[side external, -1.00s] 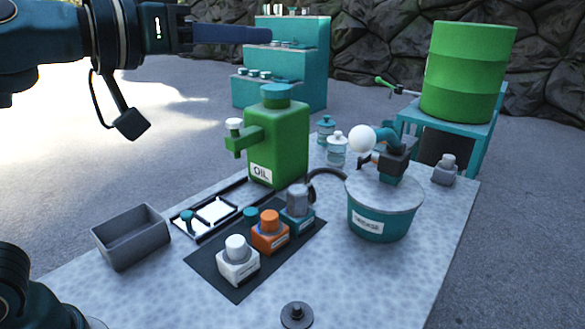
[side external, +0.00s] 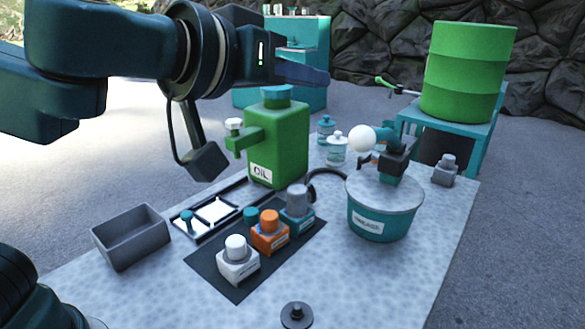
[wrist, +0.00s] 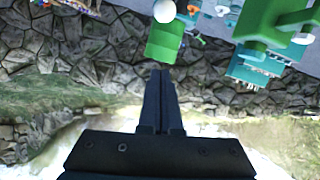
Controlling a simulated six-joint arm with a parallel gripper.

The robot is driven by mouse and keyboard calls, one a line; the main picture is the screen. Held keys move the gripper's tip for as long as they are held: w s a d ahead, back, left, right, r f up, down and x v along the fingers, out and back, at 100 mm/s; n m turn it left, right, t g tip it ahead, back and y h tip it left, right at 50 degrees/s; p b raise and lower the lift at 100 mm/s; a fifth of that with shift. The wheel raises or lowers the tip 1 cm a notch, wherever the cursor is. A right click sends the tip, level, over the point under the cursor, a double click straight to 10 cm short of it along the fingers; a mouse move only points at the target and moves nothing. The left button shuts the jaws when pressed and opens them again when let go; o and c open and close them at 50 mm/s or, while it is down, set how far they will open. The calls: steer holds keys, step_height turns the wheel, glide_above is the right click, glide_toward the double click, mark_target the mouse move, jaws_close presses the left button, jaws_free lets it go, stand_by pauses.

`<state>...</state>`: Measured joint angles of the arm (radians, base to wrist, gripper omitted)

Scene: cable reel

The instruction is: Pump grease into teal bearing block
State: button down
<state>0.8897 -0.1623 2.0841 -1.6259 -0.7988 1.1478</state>
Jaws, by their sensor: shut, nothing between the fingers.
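The teal bearing block (side external: 303,222) stands at the back right of the dark mat, with a grey cylindrical fitting (side external: 297,197) on top. A dark hose (side external: 327,174) curves from this fitting towards the grease bucket. The teal grease bucket (side external: 381,225) carries a label and a grey lid. On its lid is a dark pump head (side external: 393,162) with a teal lever (side external: 385,137) ending in a white ball (side external: 361,138). My gripper (side external: 328,78) is shut and empty, high above the table, behind and above the oil can. Its closed fingers (wrist: 160,73) also show in the wrist view.
A green oil can (side external: 283,140) stands left of the bucket. White (side external: 239,262) and orange (side external: 270,234) blocks share the mat (side external: 240,289). A grey bin (side external: 131,237) is at left. A green drum (side external: 467,75) stands behind. A dark disc (side external: 296,315) lies at the front.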

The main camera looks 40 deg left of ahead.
steer(key=shift+w, duration=0.1)
steer(key=w+d+f, duration=0.1)
steer(key=w+f, duration=0.5)
steer(key=w, duration=0.3)
steer(key=shift+f, duration=0.35)
steer(key=shift+d+f, duration=0.1)
